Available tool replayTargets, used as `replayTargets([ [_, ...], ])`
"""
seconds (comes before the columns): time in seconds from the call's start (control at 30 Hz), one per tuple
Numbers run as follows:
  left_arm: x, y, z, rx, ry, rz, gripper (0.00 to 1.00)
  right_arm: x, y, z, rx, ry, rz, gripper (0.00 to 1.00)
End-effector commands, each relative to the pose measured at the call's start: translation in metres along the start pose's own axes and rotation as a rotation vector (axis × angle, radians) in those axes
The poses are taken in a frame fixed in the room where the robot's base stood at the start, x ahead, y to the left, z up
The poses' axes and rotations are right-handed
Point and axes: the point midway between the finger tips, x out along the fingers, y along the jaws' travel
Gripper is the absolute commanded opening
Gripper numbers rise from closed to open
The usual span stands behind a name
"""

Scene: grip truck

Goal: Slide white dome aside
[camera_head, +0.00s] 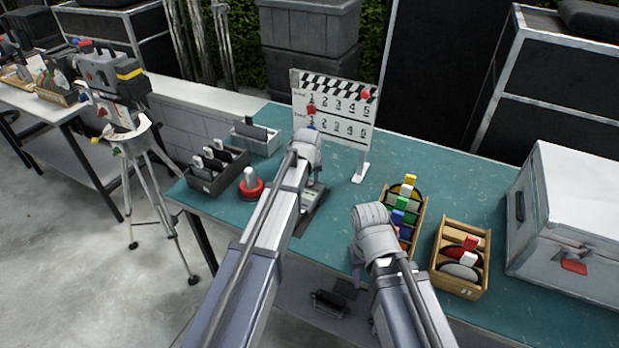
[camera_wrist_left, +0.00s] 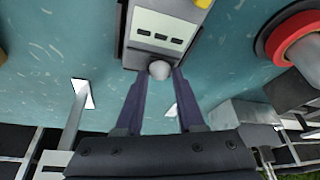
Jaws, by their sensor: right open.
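The white dome (camera_wrist_left: 160,70) is a small pale round knob at the end of a grey box with three dark slots (camera_wrist_left: 160,35), seen in the left wrist view. My left gripper (camera_wrist_left: 160,76) has its two purple fingers on either side of the dome, close to it; I cannot tell whether they touch it. In the head view the grey box (camera_head: 309,212) lies on the teal table, partly behind my left arm, and the dome is hidden there. My right gripper (camera_head: 352,284) is open, near the table's front edge, mostly hidden under its wrist.
A red-based pale knob (camera_head: 251,186) and a dark divided tray (camera_head: 215,175) lie left of the box. A clapperboard (camera_head: 333,113) stands behind. Wooden racks (camera_head: 458,287) and a large white case (camera_head: 565,225) stand at the right.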

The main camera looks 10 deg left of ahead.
Motion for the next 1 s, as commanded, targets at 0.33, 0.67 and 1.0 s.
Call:
replayTargets([
  [0.33,0.0,0.0001,0.0,0.0,0.0,0.0,0.0,0.0001,0.0,0.0,0.0,0.0,0.0,0.49],
  [0.67,0.0001,0.0001,0.0,0.0,0.0,0.0,0.0,0.0001,0.0,0.0,0.0,0.0,0.0,0.49],
  [1.0,0.0,0.0002,0.0,0.0,0.0,0.0,0.0,0.0001,0.0,0.0,0.0,0.0,0.0,0.49],
])
